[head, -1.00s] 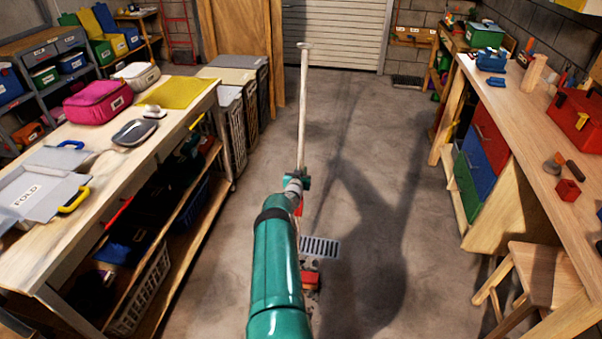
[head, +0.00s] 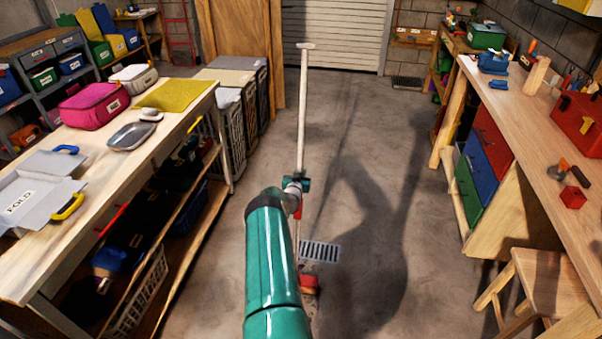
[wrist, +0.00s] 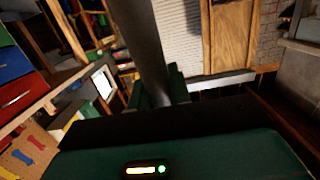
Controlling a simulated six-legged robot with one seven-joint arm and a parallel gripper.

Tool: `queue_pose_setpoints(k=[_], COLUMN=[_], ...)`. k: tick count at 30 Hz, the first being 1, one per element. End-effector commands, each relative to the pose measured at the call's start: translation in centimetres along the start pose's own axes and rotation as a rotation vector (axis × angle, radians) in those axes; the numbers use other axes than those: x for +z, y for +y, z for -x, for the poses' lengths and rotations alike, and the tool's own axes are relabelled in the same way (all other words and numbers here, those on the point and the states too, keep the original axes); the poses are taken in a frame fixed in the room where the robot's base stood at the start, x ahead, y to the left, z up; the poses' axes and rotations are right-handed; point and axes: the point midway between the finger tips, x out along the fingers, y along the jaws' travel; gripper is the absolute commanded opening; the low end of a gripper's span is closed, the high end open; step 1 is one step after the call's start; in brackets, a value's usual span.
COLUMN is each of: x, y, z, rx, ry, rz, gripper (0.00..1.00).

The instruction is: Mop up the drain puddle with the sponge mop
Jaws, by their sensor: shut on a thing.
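The sponge mop has a long pale handle (head: 302,110) standing nearly upright, with a T-shaped top end. My gripper (head: 297,185) is shut around the handle at its lower-middle part. The handle also shows between my gripper's fingers (wrist: 160,95) in the wrist view, as a grey pole (wrist: 146,45). The red mop head (head: 309,283) is low by the floor, just right of my arm and partly hidden by it. A metal floor drain grate (head: 320,251) lies just beyond the head. I cannot make out the puddle's edge; dark shadows cover the floor there.
A long wooden table (head: 30,270) with bags and a folding board is at left, hampers (head: 228,115) beyond it. A workbench (head: 520,140) with drawers and a wooden stool (head: 540,280) are at right. The concrete floor between is clear, back to the shutter door (head: 330,35).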

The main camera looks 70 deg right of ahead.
Motion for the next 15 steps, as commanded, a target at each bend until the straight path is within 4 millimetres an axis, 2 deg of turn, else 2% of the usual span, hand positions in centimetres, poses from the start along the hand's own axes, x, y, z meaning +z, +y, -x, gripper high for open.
queue_pose_setpoints(k=[10,15], x=[-0.2,-0.1], y=[0.0,0.0], z=[0.0,-1.2], rx=[-0.001,-0.001], ry=[0.003,0.005], rz=[0.000,0.000], gripper=[0.00,0.00])
